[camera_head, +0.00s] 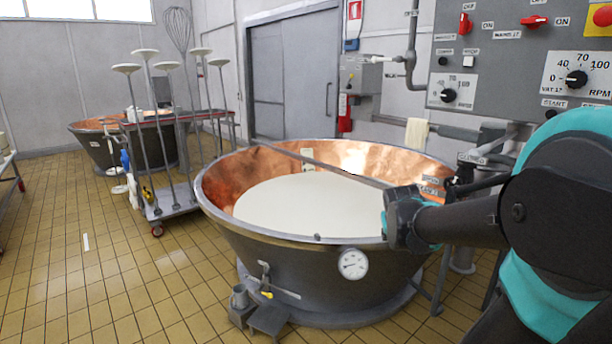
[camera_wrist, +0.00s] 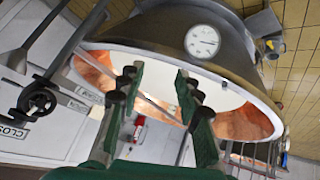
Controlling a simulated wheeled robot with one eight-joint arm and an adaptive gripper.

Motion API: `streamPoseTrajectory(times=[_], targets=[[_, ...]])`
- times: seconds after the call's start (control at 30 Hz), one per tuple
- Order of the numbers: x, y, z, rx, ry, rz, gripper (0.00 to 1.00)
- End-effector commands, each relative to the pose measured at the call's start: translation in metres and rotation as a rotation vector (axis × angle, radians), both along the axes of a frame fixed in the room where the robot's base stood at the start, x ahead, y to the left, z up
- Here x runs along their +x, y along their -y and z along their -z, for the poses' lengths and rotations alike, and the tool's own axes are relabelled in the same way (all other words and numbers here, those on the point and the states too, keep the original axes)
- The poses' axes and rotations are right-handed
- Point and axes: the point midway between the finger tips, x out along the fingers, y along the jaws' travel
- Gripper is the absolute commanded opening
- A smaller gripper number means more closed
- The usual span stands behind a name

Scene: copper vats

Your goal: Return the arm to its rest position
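My arm (camera_head: 555,200) comes in from the right in the head view, dark grey and teal. It reaches left over the right rim of the near copper vat (camera_head: 300,262). The arm's dark end is in front of the rim, and no fingers can be made out there. In the wrist view my gripper (camera_wrist: 157,76) shows as two green fingers with dark tips, spread apart with nothing between them. The vat, its white liquid and its dial gauge (camera_wrist: 202,41) appear upside down beyond the fingers. I cannot tell whether the gripper touches the vat.
A grey control panel (camera_head: 510,60) with red switches and dials is on the right wall, close to my arm. A valve handwheel (camera_wrist: 38,101) is at left in the wrist view. A trolley (camera_head: 175,206) and another copper vat (camera_head: 98,150) stand farther left. The tiled floor at left is mostly clear.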

Motion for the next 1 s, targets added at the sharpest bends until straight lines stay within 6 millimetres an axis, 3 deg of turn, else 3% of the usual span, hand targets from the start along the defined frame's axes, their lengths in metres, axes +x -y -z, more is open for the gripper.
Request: streamPoseTrajectory(times=[0.03,0.2,0.4,0.5,0.67,1.0], targets=[[-0.014,-0.019,0.021,0.052,-0.015,-0.017,0.34],[-0.065,-0.076,0.079,0.226,-0.077,-0.067,0.34],[-0.144,-0.074,0.126,0.233,-0.235,-0.044,0.34],[-0.170,-0.074,0.140,0.235,-0.288,-0.038,0.34],[-0.188,-0.074,0.150,0.236,-0.325,-0.034,0.34],[-0.188,-0.074,0.150,0.235,-0.326,-0.033,0.34]])
